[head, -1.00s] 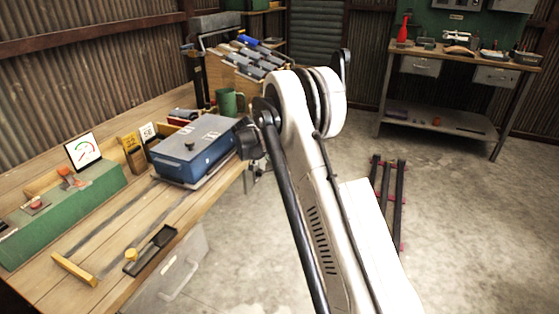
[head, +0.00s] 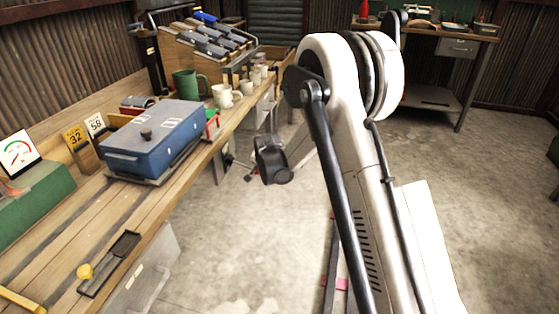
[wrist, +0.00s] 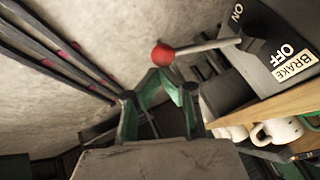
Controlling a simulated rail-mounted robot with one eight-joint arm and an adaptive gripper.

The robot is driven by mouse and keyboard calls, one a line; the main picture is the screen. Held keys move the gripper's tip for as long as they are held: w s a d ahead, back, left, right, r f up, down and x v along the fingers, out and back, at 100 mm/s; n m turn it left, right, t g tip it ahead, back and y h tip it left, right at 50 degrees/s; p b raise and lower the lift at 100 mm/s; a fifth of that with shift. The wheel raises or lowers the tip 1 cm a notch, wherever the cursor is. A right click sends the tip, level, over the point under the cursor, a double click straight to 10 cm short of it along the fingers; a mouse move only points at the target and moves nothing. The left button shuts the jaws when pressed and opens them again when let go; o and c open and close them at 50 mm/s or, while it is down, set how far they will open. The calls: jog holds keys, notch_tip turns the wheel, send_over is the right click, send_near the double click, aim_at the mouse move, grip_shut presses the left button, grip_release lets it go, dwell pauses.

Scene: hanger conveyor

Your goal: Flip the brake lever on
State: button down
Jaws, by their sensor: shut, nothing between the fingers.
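The brake lever, a grey rod with a red ball (wrist: 163,54), shows in the wrist view. Its rod (wrist: 205,46) runs left from the dark brake box (wrist: 262,28), marked ON, OFF and BRAKE. I cannot tell clearly which setting the lever is at. My gripper (wrist: 166,84) is shut and empty, its fingertips just below the ball in the picture; whether they touch it I cannot tell. In the head view I cannot make out the lever or the fingers clearly.
White mugs (wrist: 280,130) and the wooden workbench edge (wrist: 260,112) lie close to the right of my gripper. Dark rails (wrist: 60,52) lie on the open concrete floor.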

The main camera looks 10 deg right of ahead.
jog(key=shift+a+f+b, duration=0.2)
jog(key=shift+f+b, duration=0.6)
jog(key=shift+f, duration=0.95)
jog(key=shift+w, duration=0.1)
jog(key=s+d+r+p, duration=0.4)
jog(key=s+d+r, duration=0.1)
jog(key=s+r, duration=0.3)
jog(key=shift+r, duration=0.55)
